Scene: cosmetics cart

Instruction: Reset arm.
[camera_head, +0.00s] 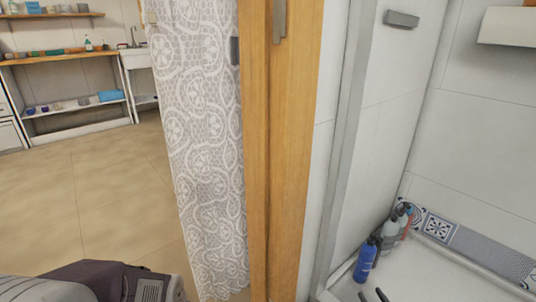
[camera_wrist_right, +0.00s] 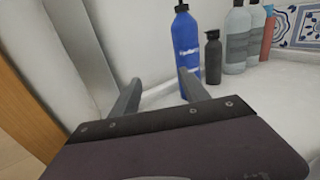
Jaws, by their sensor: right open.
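My right gripper (camera_head: 372,296) shows only as two dark fingertips at the bottom edge of the head view. In the right wrist view, my right gripper (camera_wrist_right: 160,77) is open, with nothing between its fingers. A blue bottle (camera_wrist_right: 187,45) stands upright just beyond the right-hand finger in that view; I cannot tell whether they touch. The blue bottle also shows in the head view (camera_head: 365,262), above the fingertips. Part of my left arm (camera_head: 90,284) fills the bottom left corner of the head view; its gripper fingers are out of frame.
A small dark bottle (camera_wrist_right: 213,57), grey bottles (camera_wrist_right: 237,42) and a reddish bottle (camera_wrist_right: 268,34) stand on the white ledge by the wall. A wooden post (camera_head: 292,150) and a lace curtain (camera_head: 205,150) stand left of them. Open floor (camera_head: 90,190) and shelves (camera_head: 75,115) lie farther left.

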